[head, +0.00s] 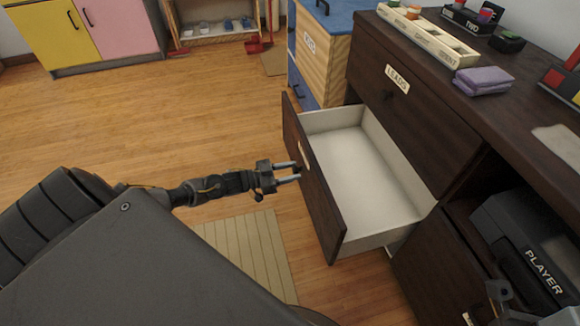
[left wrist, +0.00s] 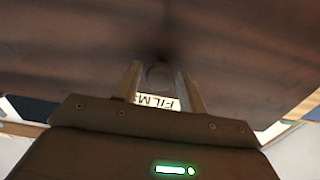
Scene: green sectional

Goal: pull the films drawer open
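The films drawer (head: 325,205) stands pulled out of the dark wooden cabinet in the head view, its pale inside empty. Its front carries a white label, which reads FILMS (left wrist: 155,101) in the left wrist view, and a round dark knob (left wrist: 160,75). My left gripper (head: 299,173) is at the outer face of the drawer front. Its two fingers (left wrist: 158,85) stand apart, one on each side of the knob, with small gaps seeming to show. Whether they touch the knob is hard to tell. My right gripper (head: 500,300) shows partly at the lower right edge; its fingers are unclear.
The LEADS drawer (head: 430,120) above is shut. A black PLAYER case (head: 530,240) sits in the cabinet's open bay. The cabinet top holds a compartment tray (head: 430,38) and purple cloths (head: 483,80). A striped mat (head: 245,250) lies on the otherwise open wooden floor.

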